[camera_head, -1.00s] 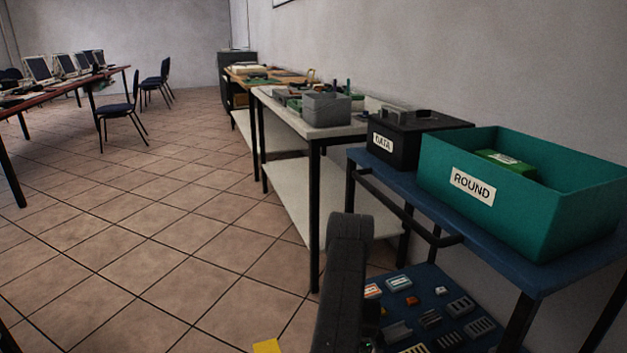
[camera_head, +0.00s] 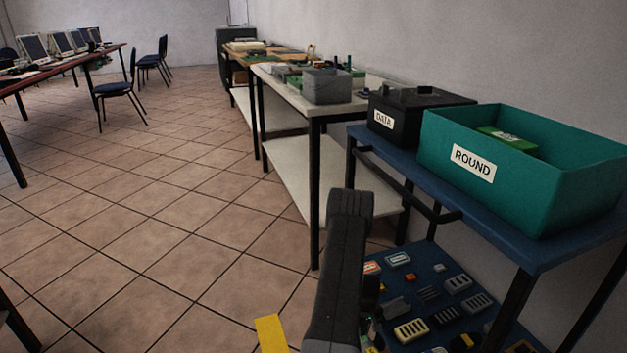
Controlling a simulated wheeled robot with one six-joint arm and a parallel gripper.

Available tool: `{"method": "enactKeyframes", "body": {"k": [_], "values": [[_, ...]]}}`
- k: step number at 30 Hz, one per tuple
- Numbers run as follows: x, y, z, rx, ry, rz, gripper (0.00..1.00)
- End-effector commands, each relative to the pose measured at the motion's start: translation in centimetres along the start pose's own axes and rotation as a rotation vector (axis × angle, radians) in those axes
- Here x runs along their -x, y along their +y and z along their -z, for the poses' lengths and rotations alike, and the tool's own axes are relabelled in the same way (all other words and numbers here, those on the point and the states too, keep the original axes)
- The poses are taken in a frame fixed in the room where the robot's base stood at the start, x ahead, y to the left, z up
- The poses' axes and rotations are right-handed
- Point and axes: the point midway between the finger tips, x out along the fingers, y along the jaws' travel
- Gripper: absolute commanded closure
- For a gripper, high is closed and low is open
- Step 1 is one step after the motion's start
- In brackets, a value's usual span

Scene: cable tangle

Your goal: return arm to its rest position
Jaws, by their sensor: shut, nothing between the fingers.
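A dark grey link of my own arm (camera_head: 342,265) rises from the bottom edge, right of the middle, in the head view. My gripper and its fingertips do not show; they are hidden or outside the picture. No held object is visible.
A blue cart to the right carries a teal bin labelled ROUND (camera_head: 560,190) with a green item (camera_head: 505,138) inside, and a black box labelled DATA (camera_head: 415,112). Its lower blue shelf (camera_head: 425,265) holds several small parts close beside my arm. Open tiled floor (camera_head: 150,215) lies left.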

Motion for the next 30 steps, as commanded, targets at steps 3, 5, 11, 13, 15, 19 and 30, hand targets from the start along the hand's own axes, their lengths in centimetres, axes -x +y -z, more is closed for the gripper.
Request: {"method": "enactKeyframes", "body": {"k": [3, 5, 11, 13, 15, 19, 30], "values": [[1.7, 0.0, 0.1, 0.000, 0.001, -0.001, 1.00], [2.4, 0.0, 0.0, 0.000, 0.001, 0.000, 1.00], [4.7, 0.0, 0.0, 0.000, 0.000, 0.000, 1.00], [5.5, 0.0, 0.0, 0.000, 0.000, 0.000, 1.00], [6.8, 0.0, 0.0, 0.000, 0.001, -0.001, 1.00], [8.4, 0.0, 0.0, 0.000, 0.000, 0.000, 1.00], [9.0, 0.0, 0.0, 0.000, -0.001, 0.000, 1.00]]}}
